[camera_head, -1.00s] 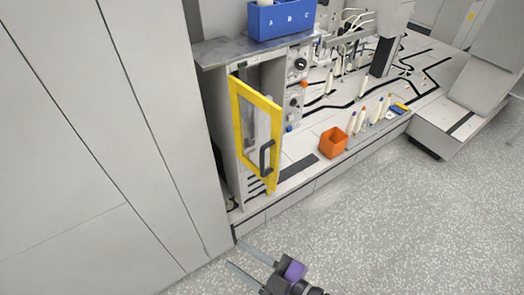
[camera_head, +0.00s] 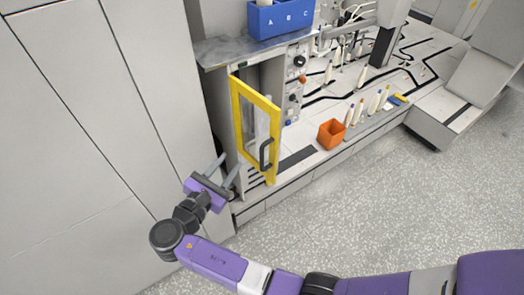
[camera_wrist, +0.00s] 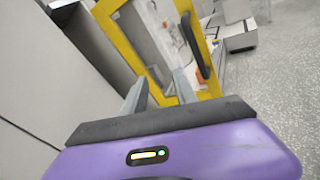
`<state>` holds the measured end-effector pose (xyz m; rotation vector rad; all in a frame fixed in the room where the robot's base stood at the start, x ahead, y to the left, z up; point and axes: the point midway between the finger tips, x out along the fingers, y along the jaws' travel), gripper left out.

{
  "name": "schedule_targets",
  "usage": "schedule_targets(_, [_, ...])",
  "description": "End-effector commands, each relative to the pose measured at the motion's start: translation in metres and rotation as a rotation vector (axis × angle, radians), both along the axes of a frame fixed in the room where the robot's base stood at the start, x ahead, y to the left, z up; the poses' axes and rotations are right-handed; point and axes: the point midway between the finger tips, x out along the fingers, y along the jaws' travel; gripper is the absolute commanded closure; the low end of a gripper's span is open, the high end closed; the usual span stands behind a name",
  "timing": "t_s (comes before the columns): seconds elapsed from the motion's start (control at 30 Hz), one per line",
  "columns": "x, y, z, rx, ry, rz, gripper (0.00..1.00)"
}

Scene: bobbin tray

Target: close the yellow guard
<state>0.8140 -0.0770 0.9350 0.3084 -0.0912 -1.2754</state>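The yellow guard (camera_head: 238,112) is a yellow-framed door with a clear pane on the front of the grey cabinet. It stands swung open, hinged at its left side, with a black handle (camera_head: 265,154) on its right side. My gripper (camera_head: 226,166) is just left of the guard's lower part, with its two fingers apart and nothing between them. In the wrist view the guard's yellow frame (camera_wrist: 117,40) is ahead of the fingers, and the black handle (camera_wrist: 195,48) is beyond the right finger. I cannot tell whether a finger touches the frame.
A tall grey cabinet wall (camera_head: 100,110) stands close on the left of my gripper. A blue bin (camera_head: 281,18) marked A B C sits on top of the machine. An orange box (camera_head: 331,134) and several bobbins stand on the ledge to the right. The speckled floor in front is clear.

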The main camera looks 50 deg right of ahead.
Motion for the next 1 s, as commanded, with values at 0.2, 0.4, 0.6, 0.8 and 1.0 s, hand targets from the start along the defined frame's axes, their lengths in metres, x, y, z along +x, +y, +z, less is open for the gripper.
schedule_targets(0.2, [-0.052, -0.013, 0.012, -0.154, 0.222, -0.194, 0.66])
schedule_targets(0.4, [-0.054, -0.026, 0.012, -0.158, 0.260, -0.201, 0.66])
schedule_targets(0.6, [-0.051, -0.056, 0.013, -0.156, 0.259, -0.201, 0.66])
schedule_targets(0.8, [-0.049, -0.081, 0.012, -0.155, 0.257, -0.199, 0.66])
schedule_targets(1.0, [-0.048, -0.091, 0.011, -0.155, 0.257, -0.198, 0.66])
